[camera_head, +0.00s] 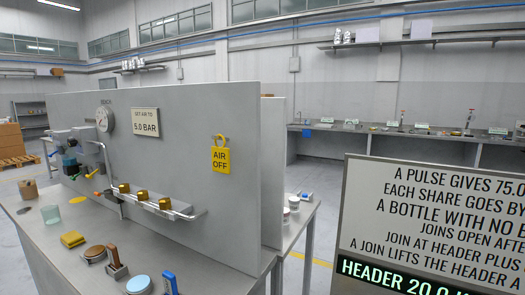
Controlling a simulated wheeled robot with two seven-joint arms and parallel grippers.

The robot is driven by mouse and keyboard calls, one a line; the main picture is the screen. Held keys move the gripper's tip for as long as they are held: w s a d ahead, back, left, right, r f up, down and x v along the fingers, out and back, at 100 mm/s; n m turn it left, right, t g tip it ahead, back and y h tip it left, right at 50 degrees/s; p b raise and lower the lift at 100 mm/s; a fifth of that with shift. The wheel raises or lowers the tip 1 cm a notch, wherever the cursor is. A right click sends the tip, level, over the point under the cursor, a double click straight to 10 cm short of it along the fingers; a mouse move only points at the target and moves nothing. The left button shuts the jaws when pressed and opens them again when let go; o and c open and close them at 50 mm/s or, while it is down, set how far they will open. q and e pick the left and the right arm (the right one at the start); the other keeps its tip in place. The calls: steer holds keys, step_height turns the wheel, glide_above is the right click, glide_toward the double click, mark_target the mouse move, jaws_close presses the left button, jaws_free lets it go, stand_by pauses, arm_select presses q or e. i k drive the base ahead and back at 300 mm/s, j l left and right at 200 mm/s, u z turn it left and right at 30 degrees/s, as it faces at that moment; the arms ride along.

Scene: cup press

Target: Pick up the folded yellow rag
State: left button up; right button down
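The folded yellow rag (72,239) lies flat on the grey bench top (45,250) at the lower left, in front of the upright grey panel. It looks like a small stacked square, and nothing covers it. Neither of my grippers shows in the head view, so I cannot see where they are or what they hold.
A pale green glass cup (50,214) stands behind the rag. A round brown-topped piece (94,252), a brown-handled tool (115,262) and a light blue disc (139,284) lie to its right. The grey panel (190,150) carries pipes. A text board (440,220) fills the lower right.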

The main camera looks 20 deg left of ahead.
mark_target(73, 238)
steer(key=u, duration=2.05)
